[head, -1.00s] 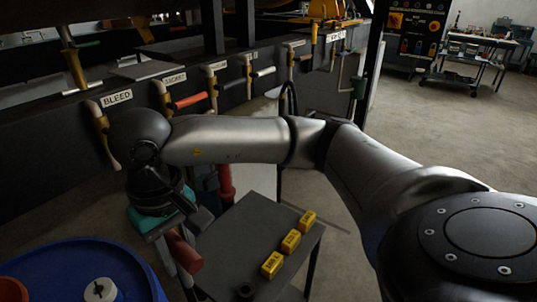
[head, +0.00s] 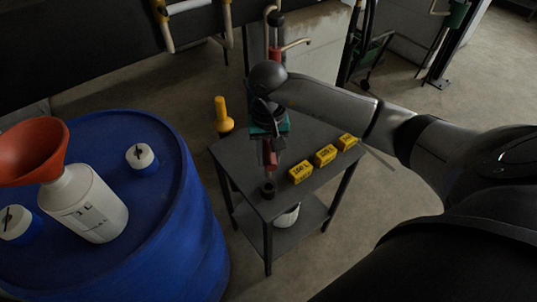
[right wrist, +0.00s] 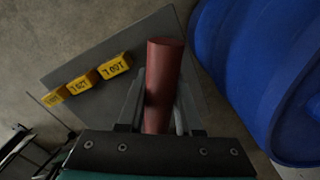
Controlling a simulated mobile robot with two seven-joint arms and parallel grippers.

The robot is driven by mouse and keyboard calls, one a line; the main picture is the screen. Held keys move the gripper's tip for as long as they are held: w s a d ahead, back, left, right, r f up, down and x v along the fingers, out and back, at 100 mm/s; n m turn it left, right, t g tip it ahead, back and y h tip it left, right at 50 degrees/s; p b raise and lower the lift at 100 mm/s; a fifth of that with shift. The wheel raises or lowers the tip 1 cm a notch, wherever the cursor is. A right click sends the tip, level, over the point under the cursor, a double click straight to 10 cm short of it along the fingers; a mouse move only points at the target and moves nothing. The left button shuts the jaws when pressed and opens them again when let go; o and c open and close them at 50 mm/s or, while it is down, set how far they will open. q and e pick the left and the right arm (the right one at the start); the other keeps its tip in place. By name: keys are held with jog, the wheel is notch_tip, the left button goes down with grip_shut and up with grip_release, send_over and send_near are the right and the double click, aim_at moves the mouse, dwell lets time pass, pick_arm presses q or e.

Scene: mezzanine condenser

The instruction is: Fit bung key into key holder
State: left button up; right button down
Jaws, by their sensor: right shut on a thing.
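My right gripper (head: 271,142) is shut on the bung key (head: 269,157), of which a dark red cylindrical part shows below the jaws. In the right wrist view the red part (right wrist: 163,85) lies between the two fingers (right wrist: 160,108). The key holder (head: 267,188) appears to be the small dark round cup near the front left corner of the grey table. The key is above the table, just behind the holder in the head view, with a gap showing between them. The holder cannot be made out in the right wrist view. My left gripper is out of view.
Three yellow labelled blocks (head: 325,154) stand in a row on the grey table (head: 237,155). A blue drum (head: 170,230) at the left carries a white bottle (head: 92,208) with an orange funnel (head: 32,150). A white pail (head: 287,216) is on the lower shelf.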

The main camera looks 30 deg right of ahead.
aim_at(269, 177)
jog(key=shift+f, duration=0.1)
jog(key=shift+f+b, duration=1.5)
jog(key=shift+f, duration=0.75)
jog(key=shift+f+b, duration=0.55)
jog(key=shift+f, duration=0.6)
jog(key=shift+f+b, duration=0.35)
jog(key=shift+b, duration=0.15)
jog(key=shift+f, duration=0.1)
jog(key=shift+f+b, duration=0.15)
jog(key=shift+b, duration=0.15)
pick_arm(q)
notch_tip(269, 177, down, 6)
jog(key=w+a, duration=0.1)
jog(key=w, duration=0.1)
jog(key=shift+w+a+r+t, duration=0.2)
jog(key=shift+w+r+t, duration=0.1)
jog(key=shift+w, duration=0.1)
